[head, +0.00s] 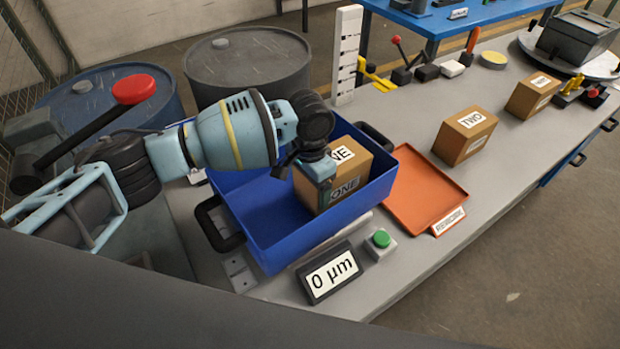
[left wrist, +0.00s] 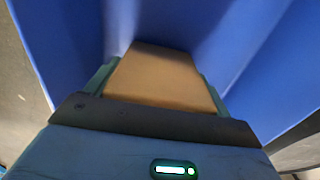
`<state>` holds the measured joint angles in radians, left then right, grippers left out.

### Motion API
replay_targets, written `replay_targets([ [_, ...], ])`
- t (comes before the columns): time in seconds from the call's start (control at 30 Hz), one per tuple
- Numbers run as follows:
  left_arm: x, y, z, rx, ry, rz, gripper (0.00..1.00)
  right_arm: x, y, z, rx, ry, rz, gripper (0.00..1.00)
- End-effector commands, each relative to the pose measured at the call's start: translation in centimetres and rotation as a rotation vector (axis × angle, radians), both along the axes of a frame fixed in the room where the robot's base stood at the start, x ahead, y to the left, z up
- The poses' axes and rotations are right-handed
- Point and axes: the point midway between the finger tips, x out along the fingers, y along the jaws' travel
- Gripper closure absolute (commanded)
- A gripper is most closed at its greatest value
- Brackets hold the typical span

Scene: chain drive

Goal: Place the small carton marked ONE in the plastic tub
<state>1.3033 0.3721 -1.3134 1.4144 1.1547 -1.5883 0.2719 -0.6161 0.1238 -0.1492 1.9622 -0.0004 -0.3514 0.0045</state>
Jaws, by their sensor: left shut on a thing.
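The small carton marked ONE (head: 356,166) is a brown box with white labels, seen in the head view inside the outline of the blue plastic tub (head: 277,256). My left gripper (head: 316,172) is shut on this carton. In the left wrist view the carton (left wrist: 160,78) sits between the two fingers, with the blue tub (left wrist: 60,50) around and beyond it. The carton's lower edge is close to the tub floor; I cannot tell whether it touches. My right gripper is not in view.
An orange tray (head: 425,190) lies right of the tub. Carton TWO (head: 465,135) and another carton (head: 534,95) stand farther right. A 0 µm display (head: 331,274) and green button (head: 381,240) sit in front. A white upright post (head: 346,55) stands behind the tub.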

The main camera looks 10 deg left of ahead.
Motion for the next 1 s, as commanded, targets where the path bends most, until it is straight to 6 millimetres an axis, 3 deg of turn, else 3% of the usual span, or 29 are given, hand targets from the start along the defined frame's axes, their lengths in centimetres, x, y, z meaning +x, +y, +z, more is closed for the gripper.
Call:
replay_targets([
  [0.3,0.2,-0.2,0.3,-0.005,-0.01,-0.001,0.89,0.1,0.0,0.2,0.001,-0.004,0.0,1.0],
  [0.33,0.0,0.0,0.0,0.0,-0.003,0.0,0.16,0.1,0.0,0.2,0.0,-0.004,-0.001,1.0],
  [0.43,0.0,0.0,0.0,0.0,-0.003,0.0,0.03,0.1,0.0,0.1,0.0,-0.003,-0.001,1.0],
  [0.77,0.0,0.0,0.3,0.001,-0.002,0.0,0.0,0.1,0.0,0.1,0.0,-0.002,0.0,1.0],
  [1.0,0.1,0.0,4.0,-0.002,-0.007,-0.001,0.0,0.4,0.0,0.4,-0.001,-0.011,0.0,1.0],
])
